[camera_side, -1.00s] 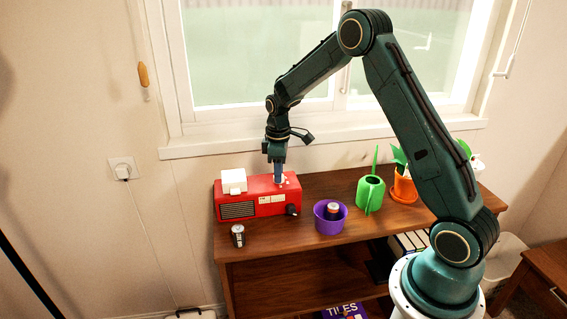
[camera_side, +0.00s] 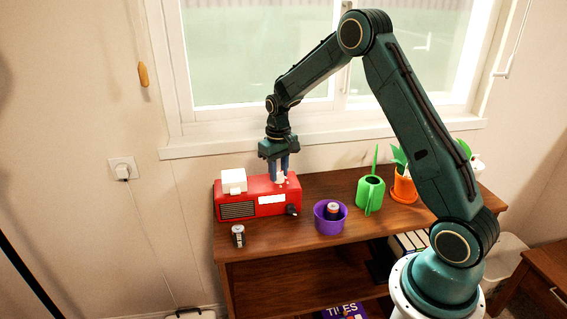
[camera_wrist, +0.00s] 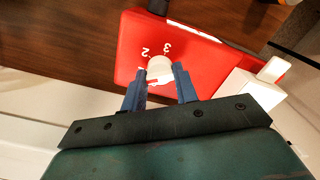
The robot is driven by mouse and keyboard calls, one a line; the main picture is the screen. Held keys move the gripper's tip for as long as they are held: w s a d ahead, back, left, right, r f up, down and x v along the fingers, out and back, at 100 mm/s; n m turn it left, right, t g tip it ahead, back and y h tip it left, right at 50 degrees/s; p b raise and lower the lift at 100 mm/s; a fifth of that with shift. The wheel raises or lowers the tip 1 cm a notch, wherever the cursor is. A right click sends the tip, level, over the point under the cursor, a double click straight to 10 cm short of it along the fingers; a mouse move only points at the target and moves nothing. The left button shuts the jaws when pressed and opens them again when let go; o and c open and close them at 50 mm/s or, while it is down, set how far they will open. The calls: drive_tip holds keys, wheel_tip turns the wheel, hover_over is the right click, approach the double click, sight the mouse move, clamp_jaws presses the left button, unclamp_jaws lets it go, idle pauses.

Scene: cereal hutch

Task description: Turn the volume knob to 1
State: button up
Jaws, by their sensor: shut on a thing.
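The red radio (camera_side: 235,199) stands at the left end of the wooden shelf top; it fills the upper middle of the wrist view (camera_wrist: 135,35). The white volume knob (camera_wrist: 160,66) sits on its top face, with the printed numbers 2 and 3 beside it. No 1 can be made out. My gripper (camera_wrist: 158,82) points down with its blue fingers on either side of the knob, shut on it. In the side view my gripper (camera_side: 280,179) is over the right part of the radio's top. The knob's pointer direction cannot be told.
A white box-like part (camera_side: 233,181) sits on the radio's top left, and a black dial (camera_side: 292,210) is on its front. A purple bowl (camera_side: 329,224) holding a can, a green watering can (camera_side: 370,193) and an orange plant pot (camera_side: 403,190) stand to the right. A small metallic object (camera_side: 238,236) lies in front.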

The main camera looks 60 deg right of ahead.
sight(279, 173)
idle(0.4)
drive_tip(key=o, duration=1)
drive_tip(key=shift+c, duration=0.2)
drive_tip(key=shift+r, duration=0.15)
wheel_tip(279, 173, up, 14)
drive_tip(key=shift+f, duration=0.2)
drive_tip(key=shift+a+r, duration=0.1)
